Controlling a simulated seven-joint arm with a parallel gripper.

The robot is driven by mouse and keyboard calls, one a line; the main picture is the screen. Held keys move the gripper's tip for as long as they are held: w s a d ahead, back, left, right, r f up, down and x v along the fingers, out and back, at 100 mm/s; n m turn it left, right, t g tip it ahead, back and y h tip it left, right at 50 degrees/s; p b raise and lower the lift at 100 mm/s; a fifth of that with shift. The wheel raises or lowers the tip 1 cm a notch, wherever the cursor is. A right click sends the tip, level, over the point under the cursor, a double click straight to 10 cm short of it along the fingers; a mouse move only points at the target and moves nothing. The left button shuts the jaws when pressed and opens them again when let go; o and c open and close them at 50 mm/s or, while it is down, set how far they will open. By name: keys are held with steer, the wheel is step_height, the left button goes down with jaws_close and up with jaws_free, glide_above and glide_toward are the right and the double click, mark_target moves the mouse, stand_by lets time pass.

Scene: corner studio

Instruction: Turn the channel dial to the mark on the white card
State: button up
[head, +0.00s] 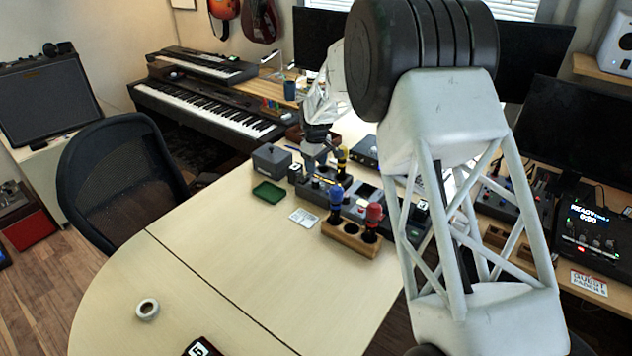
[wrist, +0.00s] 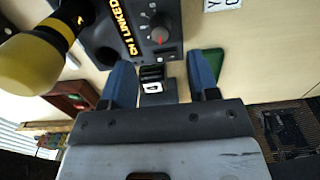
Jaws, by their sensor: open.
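A white card's edge (wrist: 222,4) shows cut off in the wrist view.
A yellow-and-black microphone (wrist: 40,58) stands close left of the unit. Blue (head: 336,194) and red (head: 374,213) microphones stand in a wooden holder (head: 345,236). A green tray (head: 268,192) and grey box (head: 271,158) are nearby. The front table is mostly clear.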

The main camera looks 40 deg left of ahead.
mark_target(316, 180)
steer(key=shift+f, duration=3.8)
steer(key=shift+c, duration=0.2)
steer(key=c, duration=0.9)
